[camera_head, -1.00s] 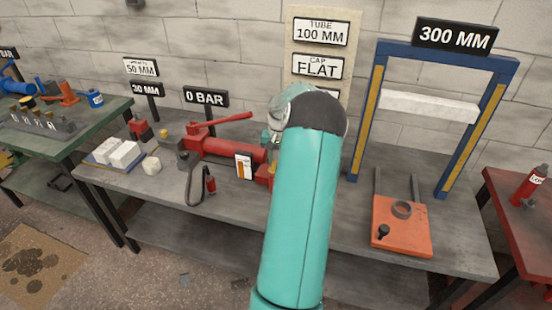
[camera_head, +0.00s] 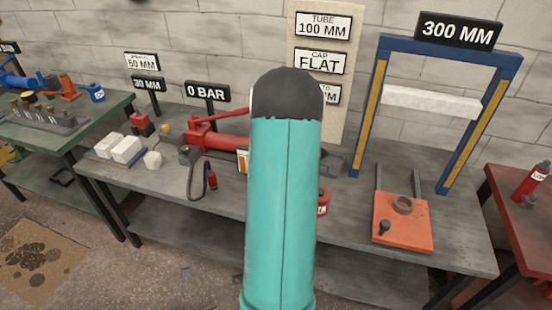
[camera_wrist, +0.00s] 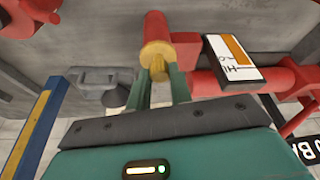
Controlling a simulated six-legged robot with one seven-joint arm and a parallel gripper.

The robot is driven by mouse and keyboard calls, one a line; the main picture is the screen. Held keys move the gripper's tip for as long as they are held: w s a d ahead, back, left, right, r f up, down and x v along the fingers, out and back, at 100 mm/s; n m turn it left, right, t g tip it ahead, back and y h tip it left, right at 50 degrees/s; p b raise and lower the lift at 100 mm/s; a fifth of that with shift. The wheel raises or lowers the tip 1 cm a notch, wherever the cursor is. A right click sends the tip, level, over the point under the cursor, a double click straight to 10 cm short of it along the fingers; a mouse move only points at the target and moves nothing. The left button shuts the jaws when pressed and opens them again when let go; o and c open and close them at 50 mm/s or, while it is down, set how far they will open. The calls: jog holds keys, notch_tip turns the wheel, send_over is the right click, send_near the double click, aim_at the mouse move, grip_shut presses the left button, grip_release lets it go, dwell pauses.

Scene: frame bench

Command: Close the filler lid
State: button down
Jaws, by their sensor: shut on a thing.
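The red hand pump (camera_head: 215,140) lies on the grey middle bench, its right part hidden behind my turquoise arm. In the wrist view its red body (camera_wrist: 215,84) runs to the right of my gripper (camera_wrist: 160,76). The green fingers are shut on a ribbed yellow knob-like piece (camera_wrist: 156,54), which touches a red cylinder (camera_wrist: 155,26). I cannot tell for sure whether this yellow piece is the filler lid. My gripper is hidden behind my arm in the head view.
A white and orange level plate (camera_wrist: 235,58) sits close right of the fingers. A blue press frame (camera_head: 376,110) and an orange plate (camera_head: 402,238) stand to the right on the bench. White blocks (camera_head: 125,148) lie at the left. A black hose (camera_head: 194,182) hangs at the pump's front.

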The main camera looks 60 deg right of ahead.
jog(key=c, duration=1.3)
grip_release()
jog(key=shift+o, duration=0.2)
jog(key=v, duration=1.3)
jog(key=shift+r, duration=0.4)
